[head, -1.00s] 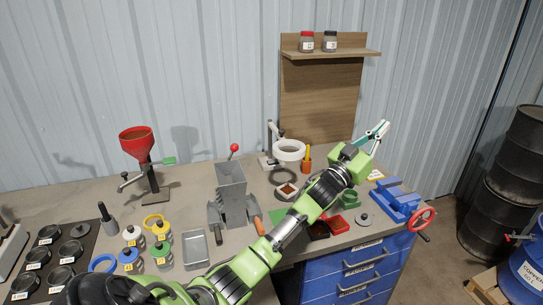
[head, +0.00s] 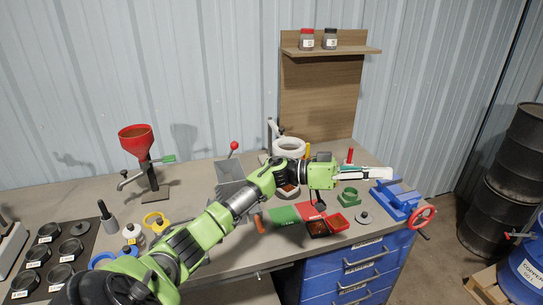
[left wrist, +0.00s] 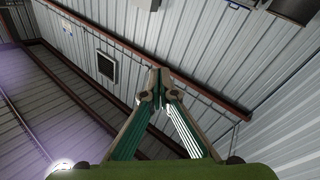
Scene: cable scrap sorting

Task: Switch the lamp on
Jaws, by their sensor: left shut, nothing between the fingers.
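The lamp, a white ring on a stand (head: 289,147), stands at the back of the bench in the head view, partly hidden behind my left arm. I cannot tell from the ring whether it is lit, and I make out no switch. My left gripper (head: 378,173) is to the right of the lamp, apart from it, pointing right above the bench. In the left wrist view its fingers (left wrist: 157,82) are shut with nothing between them. My right gripper is not in view.
A blue vise (head: 401,198) sits at the right edge, close to my left gripper. A wooden shelf (head: 330,51) rises behind. A red funnel (head: 136,140) stands at left.

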